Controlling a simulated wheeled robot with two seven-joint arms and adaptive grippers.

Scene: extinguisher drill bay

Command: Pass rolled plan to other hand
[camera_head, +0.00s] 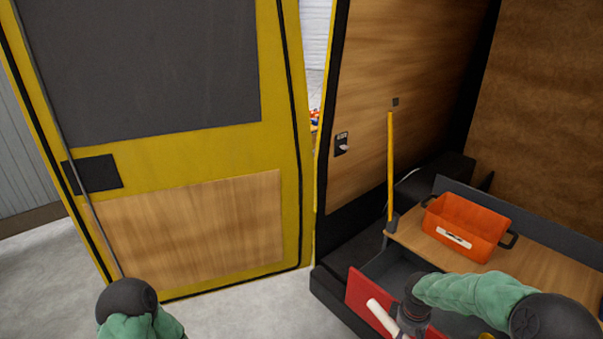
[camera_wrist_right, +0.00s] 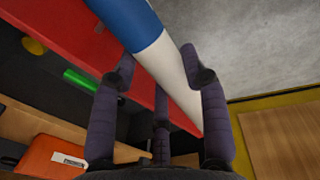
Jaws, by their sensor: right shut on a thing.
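The rolled plan (camera_head: 380,316) is a white tube, held at a slant beside the red drawer front. In the right wrist view the rolled plan (camera_wrist_right: 172,70) shows a blue band and a white end, running between the dark fingers. My right gripper (camera_head: 408,322) is shut on it; in the wrist view the right gripper (camera_wrist_right: 166,82) has fingers on both sides of the white part. Of my left arm only a dark joint and green sleeve show at the bottom left; its gripper is out of view.
An open drawer with a red front (camera_head: 368,297) lies below a wooden worktop carrying an orange bin (camera_head: 466,222). A green item (camera_wrist_right: 80,79) is behind the drawer front. A yellow door (camera_head: 215,150) stands left. Grey floor lies between.

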